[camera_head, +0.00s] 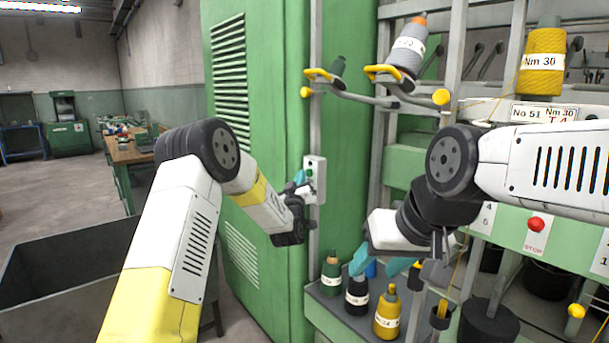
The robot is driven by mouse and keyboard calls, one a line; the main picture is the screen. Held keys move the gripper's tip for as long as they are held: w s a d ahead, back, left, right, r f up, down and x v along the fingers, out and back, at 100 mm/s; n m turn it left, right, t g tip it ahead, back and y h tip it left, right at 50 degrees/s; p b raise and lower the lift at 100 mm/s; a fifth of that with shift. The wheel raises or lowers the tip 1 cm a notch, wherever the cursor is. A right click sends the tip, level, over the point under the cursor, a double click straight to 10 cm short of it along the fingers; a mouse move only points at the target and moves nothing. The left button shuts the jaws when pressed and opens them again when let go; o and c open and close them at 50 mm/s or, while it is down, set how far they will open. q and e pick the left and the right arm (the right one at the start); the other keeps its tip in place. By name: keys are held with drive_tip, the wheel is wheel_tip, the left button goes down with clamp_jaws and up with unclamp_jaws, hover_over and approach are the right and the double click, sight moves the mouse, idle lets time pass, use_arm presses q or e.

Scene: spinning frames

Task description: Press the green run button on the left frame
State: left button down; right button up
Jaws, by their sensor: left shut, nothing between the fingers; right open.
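A pale switch box (318,188) is fixed to the grey upright post beside the green cabinet. A small green button (309,174) shows on its face. My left gripper (301,178) is shut and empty, with its teal fingertips right at the box, close to the green button. I cannot tell whether they touch the button. My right gripper (382,268) is open and empty, pointing down over the shelf of bobbins at the lower middle, well below the switch box.
A green louvred cabinet (270,150) stands behind my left arm. Green, black and yellow bobbins (387,315) stand on the low shelf. A red stop button (536,224) is on the right frame's panel. Yellow-tipped holders (440,97) jut out above. A dark open bin (60,255) is at left.

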use_arm(q)
drive_tip(key=shift+w+d, duration=0.3)
drive_tip(key=shift+d, duration=0.1)
idle(0.6)
drive_tip(key=shift+s+a, duration=0.1)
drive_tip(key=shift+a, duration=0.05)
drive_tip(key=shift+s+a, duration=0.45)
drive_tip(key=shift+a, duration=0.15)
drive_tip(key=shift+s+a, duration=0.75)
drive_tip(key=shift+a, duration=0.3)
drive_tip(key=shift+s+a, duration=0.75)
drive_tip(key=shift+a, duration=0.25)
